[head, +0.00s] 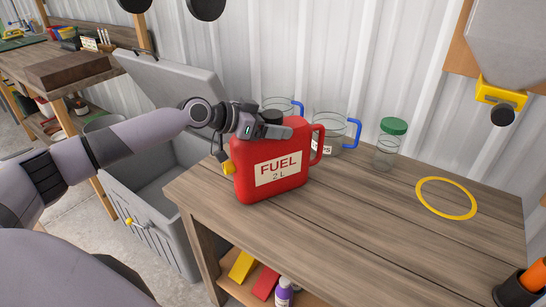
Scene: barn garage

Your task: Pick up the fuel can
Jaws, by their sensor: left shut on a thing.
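The red fuel can (268,165) has a white label reading "FUEL 2 L" and a handle on its right side. It is upright at the left front of the wooden table (350,230). I cannot tell whether its base touches the tabletop. My left gripper (278,128) is at the top of the can, by its dark cap, and is shut on the can. The gripper hides part of the can's top. My right gripper is not in view.
Two glass jugs with blue handles (352,133) stand behind the can, beside a green-lidded jar (389,140). A yellow ring (446,198) marks clear tabletop at right. An open grey chest (150,205) stands left. A hopper (510,45) overhangs the back right.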

